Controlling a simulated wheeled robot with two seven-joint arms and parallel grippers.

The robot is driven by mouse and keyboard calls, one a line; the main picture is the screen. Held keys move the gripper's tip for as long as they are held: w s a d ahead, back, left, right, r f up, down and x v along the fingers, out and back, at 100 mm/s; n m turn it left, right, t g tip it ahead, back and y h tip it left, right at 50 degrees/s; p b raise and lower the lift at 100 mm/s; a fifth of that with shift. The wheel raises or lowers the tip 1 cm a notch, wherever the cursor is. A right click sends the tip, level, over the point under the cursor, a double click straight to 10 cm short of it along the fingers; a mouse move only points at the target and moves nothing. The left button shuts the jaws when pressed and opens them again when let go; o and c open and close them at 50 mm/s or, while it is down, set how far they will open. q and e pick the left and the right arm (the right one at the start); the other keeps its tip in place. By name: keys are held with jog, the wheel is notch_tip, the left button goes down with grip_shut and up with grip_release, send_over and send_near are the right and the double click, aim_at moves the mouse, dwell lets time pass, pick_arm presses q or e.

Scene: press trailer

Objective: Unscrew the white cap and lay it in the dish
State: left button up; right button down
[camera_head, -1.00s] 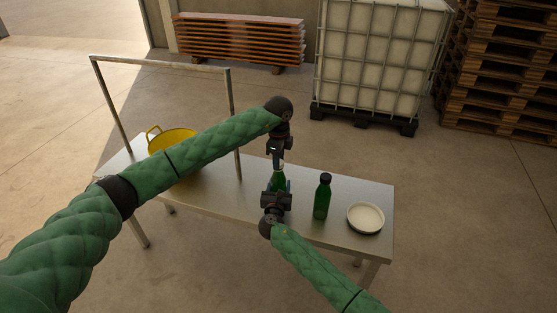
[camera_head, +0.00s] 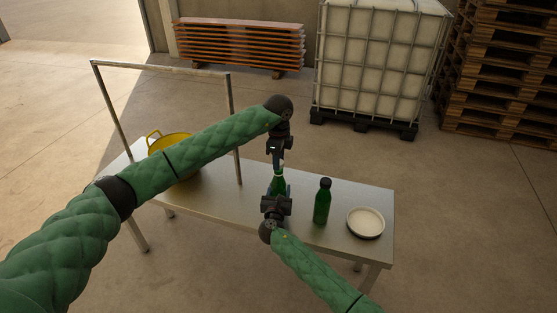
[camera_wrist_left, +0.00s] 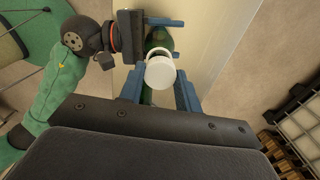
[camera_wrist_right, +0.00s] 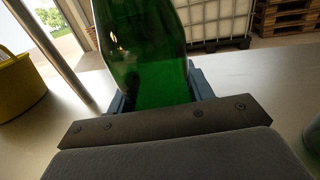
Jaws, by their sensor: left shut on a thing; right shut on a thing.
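A green bottle (camera_head: 279,186) stands upright on the metal table, and it fills the middle of the right wrist view (camera_wrist_right: 150,65). My right gripper (camera_head: 276,200) is shut around its body. The white cap (camera_wrist_left: 160,73) sits between the blue fingers of my left gripper (camera_wrist_left: 160,84), which is shut on it. In the head view my left gripper (camera_head: 279,164) points down from above the bottle. I cannot tell whether the cap touches the bottle's neck. The pale round dish (camera_head: 366,223) lies at the table's right end and looks empty.
A second green bottle with a dark cap (camera_head: 322,201) stands between the held bottle and the dish. A yellow container (camera_head: 168,142) and a metal frame (camera_head: 160,67) are at the left. The metal table (camera_head: 225,196) is bare at front left.

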jog(key=shift+f, duration=0.1)
pick_arm(q)
jog(key=shift+r, duration=2)
pick_arm(e)
jog(key=c, duration=0.5)
grip_release()
